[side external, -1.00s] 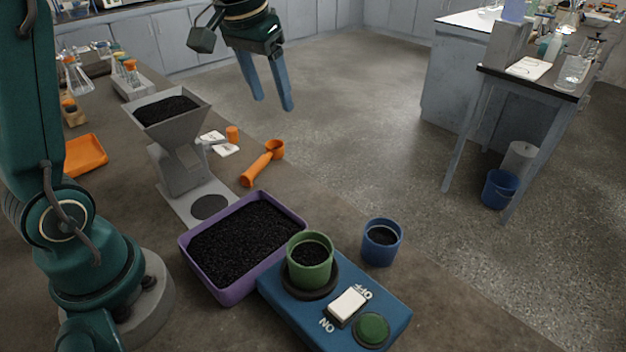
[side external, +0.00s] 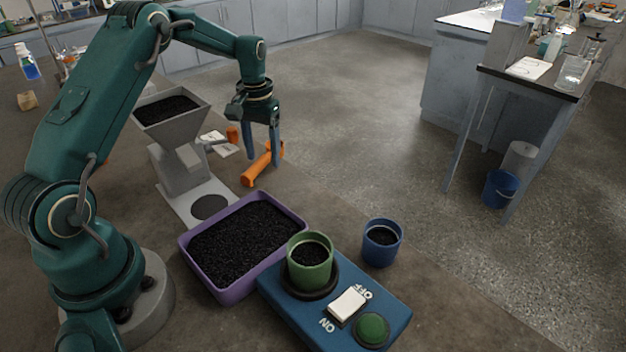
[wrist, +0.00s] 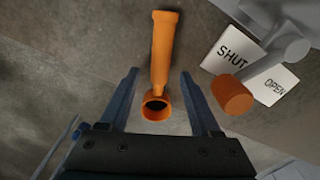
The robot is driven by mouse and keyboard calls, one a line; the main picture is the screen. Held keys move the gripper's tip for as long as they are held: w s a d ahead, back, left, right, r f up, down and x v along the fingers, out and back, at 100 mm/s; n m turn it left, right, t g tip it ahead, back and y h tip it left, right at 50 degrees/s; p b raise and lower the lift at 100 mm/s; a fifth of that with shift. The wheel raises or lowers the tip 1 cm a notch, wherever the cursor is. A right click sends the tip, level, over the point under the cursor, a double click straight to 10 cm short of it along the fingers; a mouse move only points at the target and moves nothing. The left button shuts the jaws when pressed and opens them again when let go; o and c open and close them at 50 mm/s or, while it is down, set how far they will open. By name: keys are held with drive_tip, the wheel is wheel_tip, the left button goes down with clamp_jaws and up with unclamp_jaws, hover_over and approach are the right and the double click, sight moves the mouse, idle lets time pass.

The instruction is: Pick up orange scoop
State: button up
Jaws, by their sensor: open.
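The orange scoop (side external: 258,169) lies on the bench to the right of the grey hopper, partly hidden by a finger in the side view. In the wrist view the scoop (wrist: 161,55) lies with its handle pointing away and its round cup between the fingertips. My gripper (side external: 262,160) is open and empty above the scoop, fingers pointing down. In the wrist view the gripper (wrist: 160,80) has one finger on each side of the scoop, with visible gaps on both sides. Whether the fingertips touch the bench cannot be told.
The grey hopper (side external: 180,155) holds black grains; its orange-ended valve handle (wrist: 232,95) and SHUT/OPEN labels (wrist: 236,50) are close right of my gripper in the wrist view. A purple tray (side external: 232,297) of grains, green cup (side external: 309,268), blue shaker (side external: 290,313) and blue cup (side external: 382,250) stand nearer.

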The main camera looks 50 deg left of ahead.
drive_tip(key=shift+f, duration=0.4)
clamp_jaws()
